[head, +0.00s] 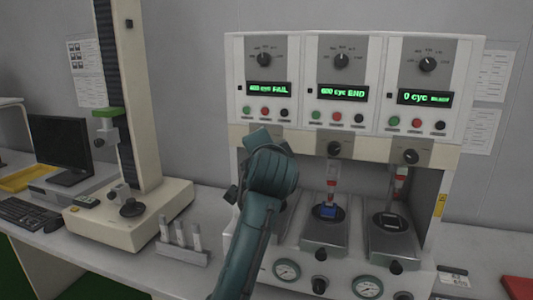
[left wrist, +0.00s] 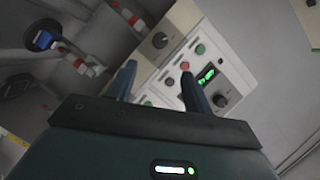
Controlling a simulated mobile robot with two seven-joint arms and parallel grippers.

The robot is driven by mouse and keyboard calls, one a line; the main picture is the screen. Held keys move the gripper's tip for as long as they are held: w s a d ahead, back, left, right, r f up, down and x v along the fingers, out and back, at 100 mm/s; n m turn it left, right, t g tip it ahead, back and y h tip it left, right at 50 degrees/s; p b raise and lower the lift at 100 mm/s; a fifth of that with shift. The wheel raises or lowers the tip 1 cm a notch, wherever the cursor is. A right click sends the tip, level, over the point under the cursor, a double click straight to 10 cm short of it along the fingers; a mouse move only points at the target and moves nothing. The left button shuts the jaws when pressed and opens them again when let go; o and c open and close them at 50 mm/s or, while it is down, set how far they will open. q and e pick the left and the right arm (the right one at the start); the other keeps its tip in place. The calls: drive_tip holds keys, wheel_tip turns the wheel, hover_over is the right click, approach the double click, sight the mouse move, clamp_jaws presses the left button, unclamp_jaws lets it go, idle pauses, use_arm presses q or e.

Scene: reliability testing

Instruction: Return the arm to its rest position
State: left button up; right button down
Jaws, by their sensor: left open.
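My left arm (head: 262,205) is teal and rises from the bottom middle of the head view, its bent upper part in front of the left station of the test machine (head: 232,90). Its gripper fingers cannot be made out in the head view. In the left wrist view my left gripper (left wrist: 158,68) is open, with two dark blue fingers apart and nothing between them. Beyond the fingers is the machine's panel with buttons, a knob and a green display (left wrist: 207,75). My right gripper is in neither view.
The displays read FAIL, 600 cyc END and 0 cyc. A blue piece (head: 327,212) sits at the middle station. A small rack (head: 182,254) with white cylinders stands left of my arm. A tall column tester (head: 130,215) and a monitor (head: 63,142) stand further left.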

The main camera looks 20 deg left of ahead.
use_arm(q)
drive_tip(key=s+f+n+g+h, duration=0.1)
drive_tip(key=s+f+h, duration=0.15)
drive_tip(key=f, duration=1.05)
drive_tip(key=s+f+g+h, duration=0.15)
drive_tip(key=s+f, duration=0.25)
drive_tip(key=f, duration=1)
drive_tip(key=s+f+n+g+h, duration=0.1)
drive_tip(key=s+f+n+h, duration=0.1)
drive_tip(key=s+f, duration=0.7)
drive_tip(key=s+d+f+n+g+h, duration=0.1)
drive_tip(key=s+f+n, duration=0.2)
drive_tip(key=s+f, duration=0.6)
drive_tip(key=s, duration=0.7)
drive_tip(key=shift+s+d+f+h, duration=0.15)
drive_tip(key=shift+f+h, duration=0.05)
drive_tip(key=shift+h, duration=0.2)
